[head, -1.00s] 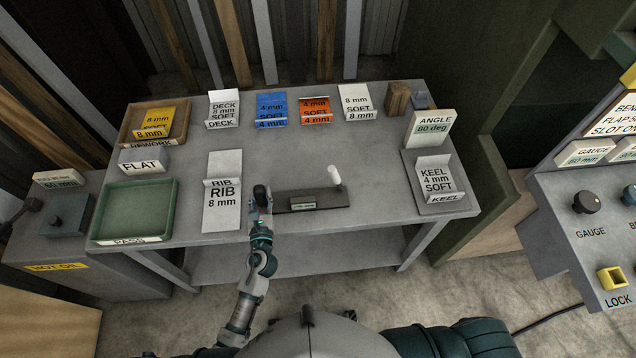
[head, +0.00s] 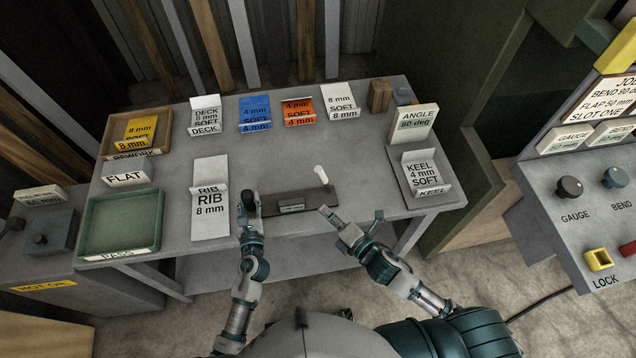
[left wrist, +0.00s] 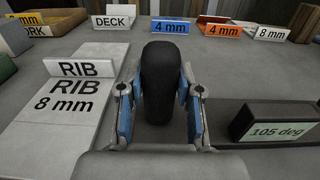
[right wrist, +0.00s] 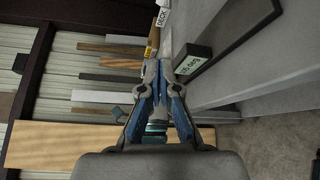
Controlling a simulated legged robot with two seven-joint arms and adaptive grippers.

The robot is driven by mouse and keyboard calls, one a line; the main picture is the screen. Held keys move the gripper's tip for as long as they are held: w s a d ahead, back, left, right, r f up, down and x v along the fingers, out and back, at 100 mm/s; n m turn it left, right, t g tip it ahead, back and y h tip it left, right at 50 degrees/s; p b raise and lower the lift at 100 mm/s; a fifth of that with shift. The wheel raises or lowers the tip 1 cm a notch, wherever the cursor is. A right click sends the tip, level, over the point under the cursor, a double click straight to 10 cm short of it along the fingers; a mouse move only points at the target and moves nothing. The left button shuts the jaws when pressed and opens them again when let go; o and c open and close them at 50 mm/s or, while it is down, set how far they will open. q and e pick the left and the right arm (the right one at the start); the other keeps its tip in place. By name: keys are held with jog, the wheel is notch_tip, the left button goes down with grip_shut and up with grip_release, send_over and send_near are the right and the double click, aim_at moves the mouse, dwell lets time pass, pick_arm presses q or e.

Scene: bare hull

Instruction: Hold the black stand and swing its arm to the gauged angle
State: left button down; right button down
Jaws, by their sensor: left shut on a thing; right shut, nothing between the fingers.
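The black stand's flat dark base (head: 268,205) lies along the front of the table. A black upright knob (left wrist: 158,80) is at its left end, and a white peg (head: 321,175) tilts up near its right end. A small "105 deg" block (head: 291,208) sits at its front edge; it also shows in the left wrist view (left wrist: 275,124) and sideways in the right wrist view (right wrist: 193,60). My left gripper (head: 249,203) is shut on the black knob, one finger on each side. My right gripper (head: 326,210) is shut and empty, just in front of the base's right part.
A RIB 8 mm plate (head: 210,210) lies left of the stand, a green PASS tray (head: 165,222) further left. A KEEL plate (head: 447,198) and ANGLE 60 deg block (head: 414,124) are at right. A knob console (head: 570,225) stands far right. Mid-table is clear.

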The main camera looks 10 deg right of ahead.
aim_at(324, 179)
pick_arm(q)
jog(key=shift+f, duration=0.1)
pick_arm(e)
jog(key=x, duration=1)
jog(key=shift+w+d+f, duration=0.15)
jog(key=shift+w, duration=0.15)
pick_arm(q)
jog(key=shift+a, duration=0.1)
pick_arm(e)
jog(key=shift+w+d+r, duration=0.1)
jog(key=shift+d+r, duration=0.05)
jog(key=shift+d, duration=0.45)
jog(key=shift+w+d+r, duration=0.1)
jog(key=shift+d, duration=0.55)
jog(key=shift+w+d+r, duration=0.1)
jog(key=shift+d+r, duration=0.15)
jog(key=shift+d, duration=0.5)
jog(key=shift+d+r+m, duration=0.1)
jog(key=shift+d+m, duration=0.3)
jog(key=shift+m, duration=0.1)
jog(key=d, duration=0.1)
jog(key=d+m, duration=0.1)
jog(key=d, duration=0.1)
jog(key=shift+d+r+t, duration=0.3)
jog(key=shift+r+t, duration=0.05)
jog(key=shift+t, duration=0.05)
jog(key=shift+a, duration=0.1)
